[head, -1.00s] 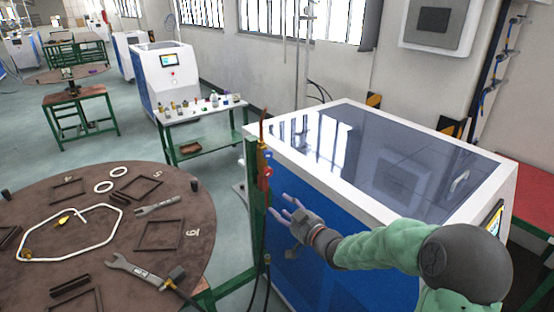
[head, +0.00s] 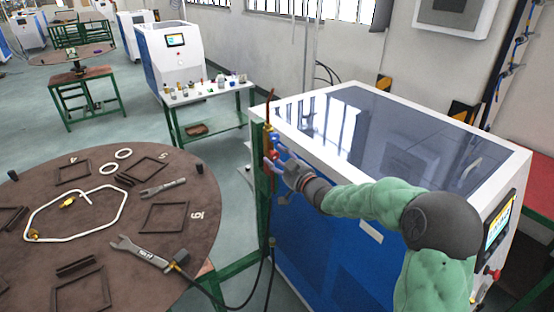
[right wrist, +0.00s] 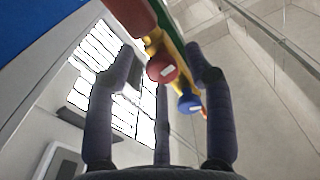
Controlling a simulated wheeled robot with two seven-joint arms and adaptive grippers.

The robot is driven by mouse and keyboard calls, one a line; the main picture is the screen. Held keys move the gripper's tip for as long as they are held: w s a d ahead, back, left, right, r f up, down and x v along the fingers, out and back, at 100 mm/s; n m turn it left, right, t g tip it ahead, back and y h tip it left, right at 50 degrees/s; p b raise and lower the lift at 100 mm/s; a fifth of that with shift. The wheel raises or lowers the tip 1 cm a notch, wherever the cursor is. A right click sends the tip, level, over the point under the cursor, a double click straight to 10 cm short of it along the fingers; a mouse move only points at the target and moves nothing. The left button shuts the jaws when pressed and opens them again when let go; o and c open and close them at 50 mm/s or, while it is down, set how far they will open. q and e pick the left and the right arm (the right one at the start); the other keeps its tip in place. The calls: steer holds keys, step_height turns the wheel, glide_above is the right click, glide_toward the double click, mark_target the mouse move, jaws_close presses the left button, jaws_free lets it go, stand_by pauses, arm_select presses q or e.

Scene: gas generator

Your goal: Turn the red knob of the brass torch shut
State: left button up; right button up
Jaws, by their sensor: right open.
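The brass torch (head: 268,128) hangs upright on a green post at the corner of the blue and white machine. In the right wrist view its yellow body (right wrist: 152,42) carries a red knob (right wrist: 162,69) and a blue knob (right wrist: 188,103). My right gripper (head: 276,163) is at the torch with its fingers pointing at it. In the right wrist view the gripper's spread fingers (right wrist: 163,75) stand around the red knob, with the knob between them. The gripper is open; I cannot tell whether any finger touches the knob. My left gripper is not in view.
The machine (head: 325,220) stands right behind my right arm. A round brown table (head: 110,225) with wrenches, frames and a white hose is at left. A small table (head: 205,98) with fittings stands behind. A dark hose (head: 266,275) hangs below the torch.

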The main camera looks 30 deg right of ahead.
steer(key=shift+w+a, duration=0.1)
steer(key=shift+w, duration=0.3)
steer(key=shift+c, duration=0.3)
jaws_close()
